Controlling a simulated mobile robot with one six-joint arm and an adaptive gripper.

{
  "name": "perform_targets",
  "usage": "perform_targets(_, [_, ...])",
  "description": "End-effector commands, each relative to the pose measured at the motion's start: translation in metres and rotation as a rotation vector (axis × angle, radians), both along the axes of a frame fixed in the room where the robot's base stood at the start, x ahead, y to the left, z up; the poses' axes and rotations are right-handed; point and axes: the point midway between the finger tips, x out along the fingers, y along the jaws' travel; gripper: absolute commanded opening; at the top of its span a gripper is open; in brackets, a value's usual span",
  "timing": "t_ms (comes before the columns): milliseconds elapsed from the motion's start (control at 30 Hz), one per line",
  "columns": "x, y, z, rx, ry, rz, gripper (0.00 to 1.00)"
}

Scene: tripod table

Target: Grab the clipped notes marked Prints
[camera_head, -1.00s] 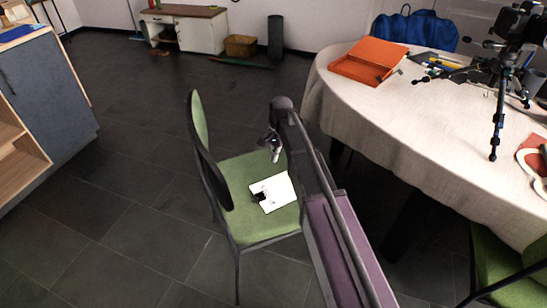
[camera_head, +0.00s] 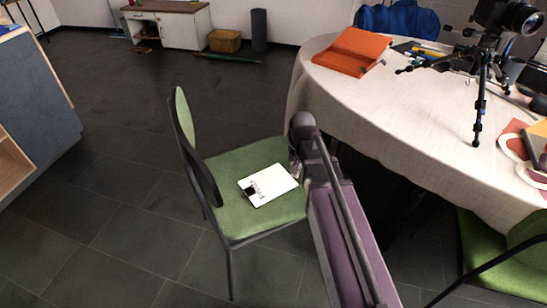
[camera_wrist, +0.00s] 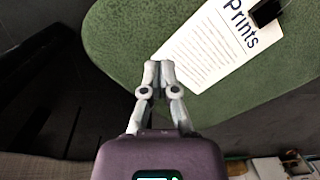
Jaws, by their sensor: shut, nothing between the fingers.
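The clipped notes (camera_head: 270,185) are white sheets lying on the green seat of a chair (camera_head: 232,162). A black clip (camera_head: 250,191) sits on their left edge. In the wrist view the notes (camera_wrist: 205,62) show the word "Prints" in large dark letters, with the black clip (camera_wrist: 267,12) beside it. My gripper (camera_wrist: 158,66) is shut and empty. In the wrist view its fingertips appear just left of the notes' clipless end, over the green seat. In the head view my arm hides most of the gripper, at the seat's right edge.
A table with a pale cloth (camera_head: 400,110) stands to the right, close to my arm. It carries an orange box (camera_head: 350,52) and a camera on a tripod (camera_head: 479,110). Another green chair (camera_head: 500,255) is at lower right. Open dark floor lies left of the chair.

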Motion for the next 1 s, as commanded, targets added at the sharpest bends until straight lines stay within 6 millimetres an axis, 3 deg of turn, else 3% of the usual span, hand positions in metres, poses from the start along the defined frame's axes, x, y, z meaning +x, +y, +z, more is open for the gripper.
perform_targets(33, [-0.027,-0.015,0.0,-0.009,-0.018,0.037,0.0])
perform_targets(233, [-0.072,-0.052,-0.001,-0.04,-0.073,0.18,0.0])
perform_targets(400, [-0.085,-0.063,-0.001,-0.055,-0.088,0.232,0.0])
perform_targets(667, [-0.084,-0.063,-0.001,-0.056,-0.089,0.238,0.0])
perform_targets(867, [-0.084,-0.063,-0.001,-0.055,-0.089,0.237,0.56])
perform_targets(1000, [-0.084,-0.063,-0.001,-0.055,-0.089,0.237,0.57])
